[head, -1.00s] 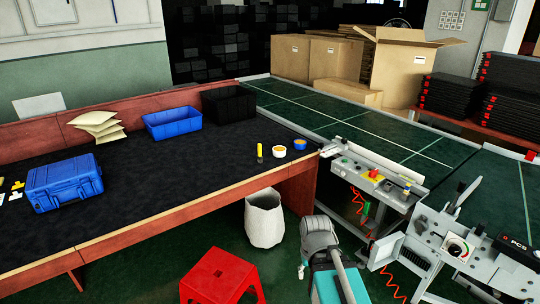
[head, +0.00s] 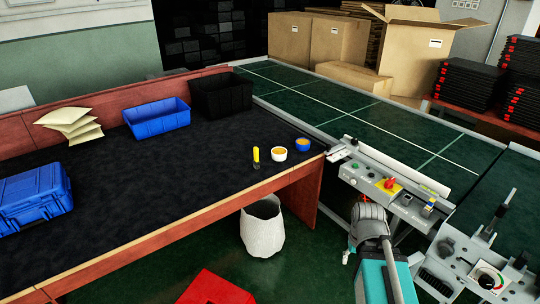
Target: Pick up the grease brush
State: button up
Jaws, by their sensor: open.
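The grease brush (head: 256,155), with a yellow upper part and a dark lower end, is on the black-topped workbench (head: 150,205) near its right end. A white cup with yellow-orange contents (head: 279,155) is just to its right, and a blue cup with similar contents (head: 303,145) is farther right. Part of my arm shows at the lower right, off the bench's front edge and well away from the brush.
A blue bin (head: 157,122), black crate (head: 221,98), stacked pale packets (head: 72,125) and blue case (head: 33,197) are on the bench. A white basket (head: 262,230) and red stool (head: 213,290) stand on the floor. Conveyor equipment (head: 385,185) lies right. The bench's middle is clear.

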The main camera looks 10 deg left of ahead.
aim_at(255, 163)
jog(key=u, duration=0.05)
jog(key=i, duration=0.7)
jog(key=u, duration=0.6)
jog(key=i, duration=0.6)
jog(key=u, duration=0.4)
jog(key=k, duration=0.9)
jog(key=u, duration=0.1)
jog(key=i, duration=0.45)
jog(key=u, duration=0.05)
